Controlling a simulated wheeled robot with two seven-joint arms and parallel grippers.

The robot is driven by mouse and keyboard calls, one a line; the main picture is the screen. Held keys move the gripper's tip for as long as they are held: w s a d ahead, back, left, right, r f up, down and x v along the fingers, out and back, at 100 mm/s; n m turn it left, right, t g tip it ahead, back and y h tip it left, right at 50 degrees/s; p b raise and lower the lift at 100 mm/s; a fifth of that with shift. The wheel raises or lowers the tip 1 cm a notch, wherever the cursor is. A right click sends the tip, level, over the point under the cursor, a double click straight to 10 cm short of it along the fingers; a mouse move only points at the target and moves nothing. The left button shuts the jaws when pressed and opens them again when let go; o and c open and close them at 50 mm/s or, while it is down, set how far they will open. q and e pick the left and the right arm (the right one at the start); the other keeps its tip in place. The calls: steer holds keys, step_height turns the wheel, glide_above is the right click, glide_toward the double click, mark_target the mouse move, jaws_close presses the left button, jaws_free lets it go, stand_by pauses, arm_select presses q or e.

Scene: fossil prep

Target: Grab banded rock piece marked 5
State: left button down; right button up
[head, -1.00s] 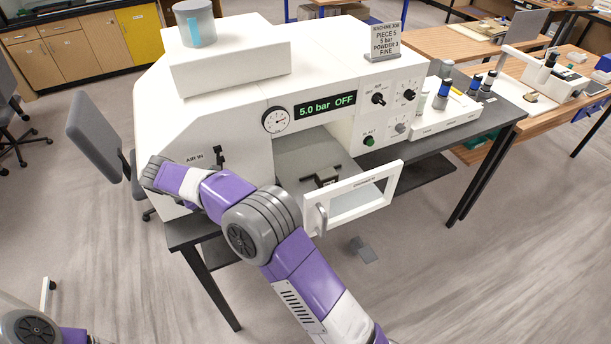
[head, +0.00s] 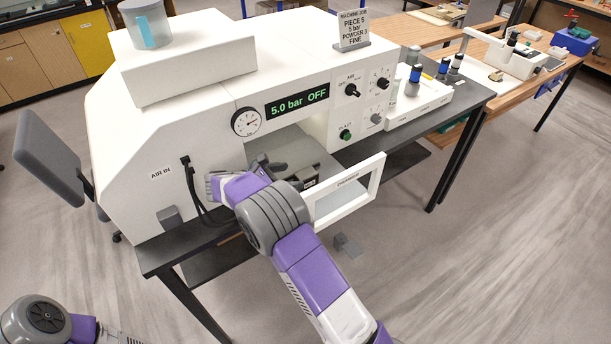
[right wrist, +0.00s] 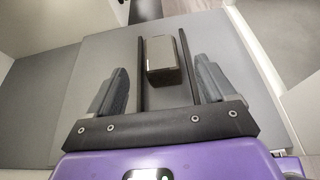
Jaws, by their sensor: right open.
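A brownish-grey block (right wrist: 163,62) sits between two dark rails (right wrist: 187,66) in the right wrist view. No number or banding is readable on it, so I cannot tell whether it is the piece marked 5. My right gripper (right wrist: 160,82) is open, with one finger on each side of the block and rails and visible gaps. In the head view, my right gripper (head: 279,172) reaches into the open chamber of the white cabinet (head: 215,110), and my arm hides part of the inside. My left gripper is out of view; only part of the left arm shows.
The chamber door (head: 347,190) hangs open at the right of my forearm. A sign (head: 353,30) reads piece 5, 5 bar, powder 3, fine. The display (head: 297,100) reads 5.0 bar OFF. A black hose (head: 193,190) hangs near the AIR IN label.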

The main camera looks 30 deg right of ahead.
mark_target(300, 176)
steer(key=shift+s+d+f, duration=0.1)
steer(key=shift+d+f, duration=0.1)
steer(key=shift+d, duration=0.15)
steer(key=x, duration=0.3)
steer(key=shift+d+f, duration=0.15)
steer(key=shift+f, duration=0.25)
steer(key=shift+d+f, duration=0.15)
steer(key=shift+d, duration=0.3)
steer(key=shift+a, duration=0.1)
steer(key=shift+c, duration=0.5)
steer(key=c, duration=1.2)
